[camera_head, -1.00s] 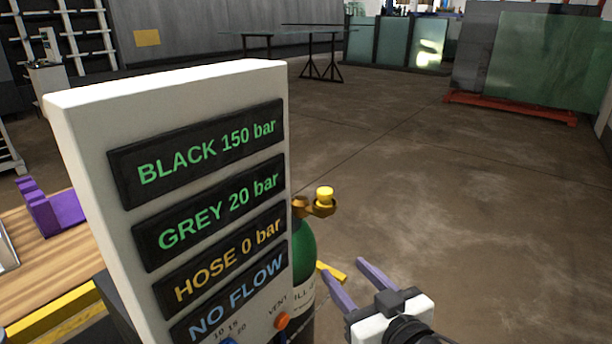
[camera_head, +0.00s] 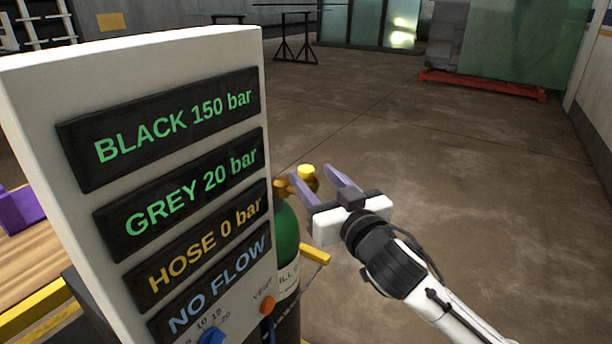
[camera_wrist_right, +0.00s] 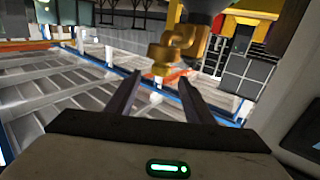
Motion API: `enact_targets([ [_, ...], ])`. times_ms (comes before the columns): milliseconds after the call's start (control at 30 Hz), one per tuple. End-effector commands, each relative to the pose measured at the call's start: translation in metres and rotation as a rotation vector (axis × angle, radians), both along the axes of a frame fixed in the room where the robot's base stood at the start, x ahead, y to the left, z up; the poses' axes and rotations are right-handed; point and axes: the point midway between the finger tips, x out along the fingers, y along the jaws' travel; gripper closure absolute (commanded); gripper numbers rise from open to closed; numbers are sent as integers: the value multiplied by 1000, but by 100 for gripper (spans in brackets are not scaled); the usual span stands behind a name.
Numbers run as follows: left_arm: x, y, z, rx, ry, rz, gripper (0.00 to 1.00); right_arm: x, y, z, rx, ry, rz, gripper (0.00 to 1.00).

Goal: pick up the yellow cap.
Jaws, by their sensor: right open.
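The yellow cap (camera_head: 306,171) sits at the outer end of a brass valve (camera_head: 283,186) on top of a green-shouldered cylinder (camera_head: 286,238), right of the white panel. My right gripper (camera_head: 311,169) is open, its two purple fingers pointing toward the valve, with the cap close to the fingertips. Contact cannot be told. In the right wrist view the brass valve (camera_wrist_right: 181,45) shows just beyond the open fingertips (camera_wrist_right: 161,78); I cannot clearly tell the cap from the valve there. My left gripper is out of view.
The white panel (camera_head: 150,42) with pressure readouts stands close on the left and hides part of the cylinder. A yellow bar (camera_head: 315,254) lies below the right gripper. A wooden bench (camera_head: 25,265) is at lower left. Open floor (camera_head: 480,190) spreads to the right.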

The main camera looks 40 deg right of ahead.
Motion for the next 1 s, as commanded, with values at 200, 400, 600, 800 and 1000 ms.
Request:
enact_targets([
  [200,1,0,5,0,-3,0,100,21,-4,1,0,-1,0,52],
  [400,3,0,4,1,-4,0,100,21,-4,0,0,0,1,52],
  [600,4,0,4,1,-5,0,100,21,-4,0,0,0,0,84],
  [800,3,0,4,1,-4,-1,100,21,-4,0,1,-1,0,97],
  [1000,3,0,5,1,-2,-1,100,21,-4,9,0,-4,0,97],
])
